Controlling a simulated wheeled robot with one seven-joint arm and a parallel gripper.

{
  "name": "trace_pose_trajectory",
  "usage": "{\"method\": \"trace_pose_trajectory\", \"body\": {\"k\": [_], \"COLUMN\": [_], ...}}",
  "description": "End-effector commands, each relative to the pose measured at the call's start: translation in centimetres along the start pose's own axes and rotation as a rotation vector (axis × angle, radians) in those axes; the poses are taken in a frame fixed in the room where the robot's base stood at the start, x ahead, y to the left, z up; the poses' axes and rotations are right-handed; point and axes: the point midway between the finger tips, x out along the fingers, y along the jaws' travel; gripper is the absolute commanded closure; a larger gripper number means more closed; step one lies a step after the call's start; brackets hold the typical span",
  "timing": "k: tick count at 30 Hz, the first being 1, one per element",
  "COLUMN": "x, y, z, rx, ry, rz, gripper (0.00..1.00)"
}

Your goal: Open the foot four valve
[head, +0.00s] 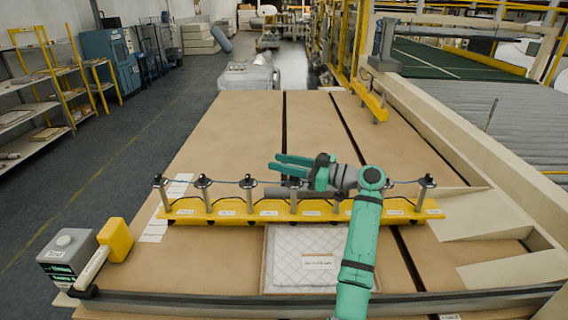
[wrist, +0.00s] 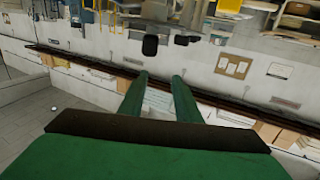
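A yellow rail (head: 235,210) lies across the brown table, carrying a row of grey posts with dark caps joined by a thin line. Small white labels sit along its front, too small to read, so I cannot tell which post is the foot four valve. The left end post (head: 161,190), another post (head: 249,190) and the right end post (head: 424,190) are clear. My gripper (head: 281,163) points left, above the rail's middle, and partly covers the posts there. Its green fingers are apart and empty; they also show apart in the wrist view (wrist: 160,95).
In front of the rail lies a quilted white panel (head: 285,255) with a label. At the front left stand a grey box (head: 66,255) with green displays and a yellow-headed mallet-like thing (head: 115,240). A pale frame and roller bed (head: 500,115) border the right.

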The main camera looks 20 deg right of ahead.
Motion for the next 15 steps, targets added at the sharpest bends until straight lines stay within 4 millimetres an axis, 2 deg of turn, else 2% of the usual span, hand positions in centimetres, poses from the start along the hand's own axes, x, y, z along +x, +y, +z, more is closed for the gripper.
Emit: {"method": "trace_pose_trajectory", "body": {"k": [7,15], "x": [-1.4,-3.3], "y": [-3.2,-7.4], "z": [-4.1,-6.0], "rx": [-0.004,-0.003], "ry": [0.000,0.000], "rz": [0.001,0.001], "gripper": [0.70,0.70]}}
